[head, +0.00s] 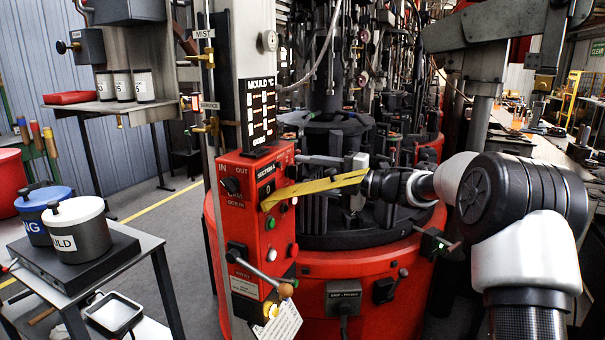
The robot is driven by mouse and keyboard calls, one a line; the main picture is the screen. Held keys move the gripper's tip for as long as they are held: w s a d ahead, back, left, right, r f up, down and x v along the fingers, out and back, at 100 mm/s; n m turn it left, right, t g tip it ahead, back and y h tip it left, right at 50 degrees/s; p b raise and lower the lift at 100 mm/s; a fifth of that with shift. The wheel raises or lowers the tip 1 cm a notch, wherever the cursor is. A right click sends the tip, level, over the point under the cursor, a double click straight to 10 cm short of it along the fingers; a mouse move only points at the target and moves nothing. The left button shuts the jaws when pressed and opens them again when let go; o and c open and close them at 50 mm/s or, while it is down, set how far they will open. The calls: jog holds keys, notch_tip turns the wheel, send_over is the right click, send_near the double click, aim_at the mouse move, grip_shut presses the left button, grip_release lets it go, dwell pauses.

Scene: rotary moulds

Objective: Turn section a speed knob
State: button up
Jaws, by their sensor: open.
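The red control panel (255,225) stands at the centre left in the head view, with a black "SECTION A" label on its face. A black knob (231,185) sits at its upper left, below "IN". Another dark knob (291,171) is on its right side. Lettering too small to read leaves unclear which one is the speed knob. My gripper (266,203) reaches in from the right, its long yellow fingers in front of the panel below the label. The fingers are open and hold nothing visible. They hide part of the panel face; contact cannot be told.
A lever with a brown ball end (285,290) juts from the lower panel, near a hanging paper tag (283,322). The rotary machine's red base (345,270) fills the middle. A trolley (140,243) with two pots stands left. Floor shows between trolley and panel.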

jog(key=p+v, duration=0.1)
jog(key=v, duration=1.5)
jog(key=shift+p, duration=0.4)
